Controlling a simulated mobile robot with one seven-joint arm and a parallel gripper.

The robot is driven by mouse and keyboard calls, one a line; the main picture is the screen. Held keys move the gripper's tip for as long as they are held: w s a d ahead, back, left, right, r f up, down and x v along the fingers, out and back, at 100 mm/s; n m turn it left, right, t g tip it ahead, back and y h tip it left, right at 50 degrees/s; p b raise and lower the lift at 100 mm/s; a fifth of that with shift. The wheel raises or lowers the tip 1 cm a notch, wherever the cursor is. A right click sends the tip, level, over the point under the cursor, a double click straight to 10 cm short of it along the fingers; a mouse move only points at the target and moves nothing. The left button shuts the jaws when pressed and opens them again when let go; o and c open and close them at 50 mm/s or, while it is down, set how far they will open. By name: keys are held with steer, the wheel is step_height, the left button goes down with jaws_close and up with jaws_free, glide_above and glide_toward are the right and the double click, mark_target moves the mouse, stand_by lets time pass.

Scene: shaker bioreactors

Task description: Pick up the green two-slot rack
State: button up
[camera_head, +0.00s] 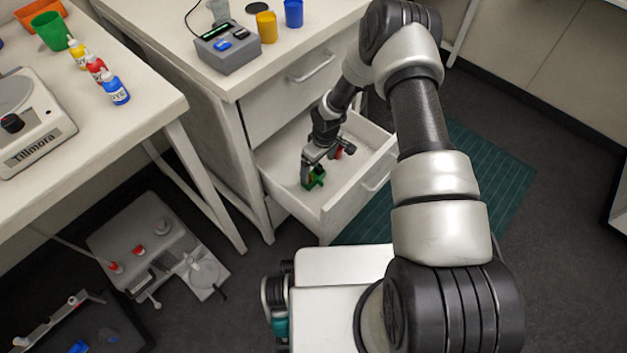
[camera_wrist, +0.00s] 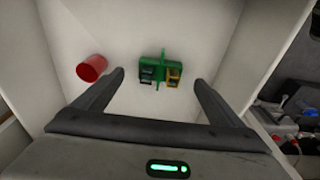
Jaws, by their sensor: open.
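The green two-slot rack (camera_wrist: 161,60) lies on the floor of an open white drawer (camera_wrist: 125,25). In the wrist view its left slot looks dark and its right slot shows yellow. In the head view the rack (camera_head: 316,178) shows near the drawer's front left, just below my gripper (camera_head: 312,165). My gripper is open in the wrist view (camera_wrist: 157,85), its two fingers apart. The rack appears between and beyond the fingertips, with nothing held. Whether the fingertips touch it cannot be told.
A red cup (camera_wrist: 92,68) lies in the drawer left of the rack in the wrist view. The drawer walls stand close around my gripper. Above, the cabinet top holds a grey device (camera_head: 228,47), a yellow cup (camera_head: 266,27) and a blue cup (camera_head: 293,13).

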mark_target(314, 176)
steer(key=f, duration=0.2)
steer(key=a+f+b, duration=0.1)
steer(key=f, duration=0.1)
steer(key=w+f+b, duration=0.1)
steer(key=f, duration=0.1)
steer(key=shift+w+a+f, duration=0.1)
steer(key=shift+a+f, duration=0.05)
steer(key=shift+f, duration=0.15)
steer(key=c, duration=1.1)
